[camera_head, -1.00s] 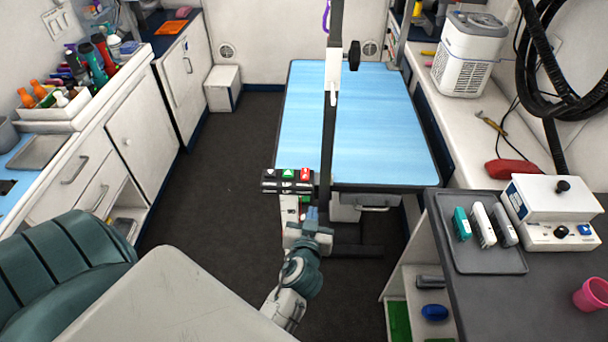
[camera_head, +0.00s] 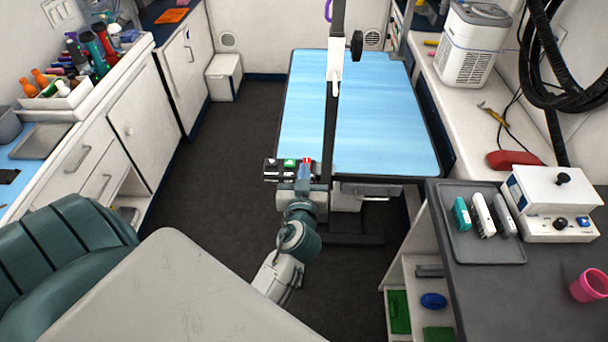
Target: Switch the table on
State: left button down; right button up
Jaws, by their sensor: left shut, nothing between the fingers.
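The grooming table (camera_head: 370,110) has a blue top and a dark rim, with an upright post on its near side. A small black control box (camera_head: 271,170) is mounted at the table's near edge. It carries a green button (camera_head: 290,162) and, right of it, a red button (camera_head: 306,160). My left gripper (camera_head: 304,172) is shut and empty. Its tips are at the right part of the box and hide most of the red button's area. I cannot tell whether they touch it. My right gripper is out of view.
A drawer unit (camera_head: 362,197) sits under the table. A dark counter (camera_head: 500,275) at right holds a tray of clippers (camera_head: 463,247) and a white control unit (camera_head: 552,195). White cabinets (camera_head: 148,118) line the left. Dark floor (camera_head: 225,165) is clear between them.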

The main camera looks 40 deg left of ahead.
pick_arm(q)
jog(key=p+x, duration=0.1)
jog(key=x, duration=0.5)
jog(key=shift+a+r, duration=0.1)
jog(key=f, duration=0.1)
jog(key=f+b, duration=0.1)
jog(key=w+f, duration=0.1)
jog(key=shift+a, duration=0.25)
jog(key=shift+f+b, duration=0.55)
jog(key=shift+f, duration=0.05)
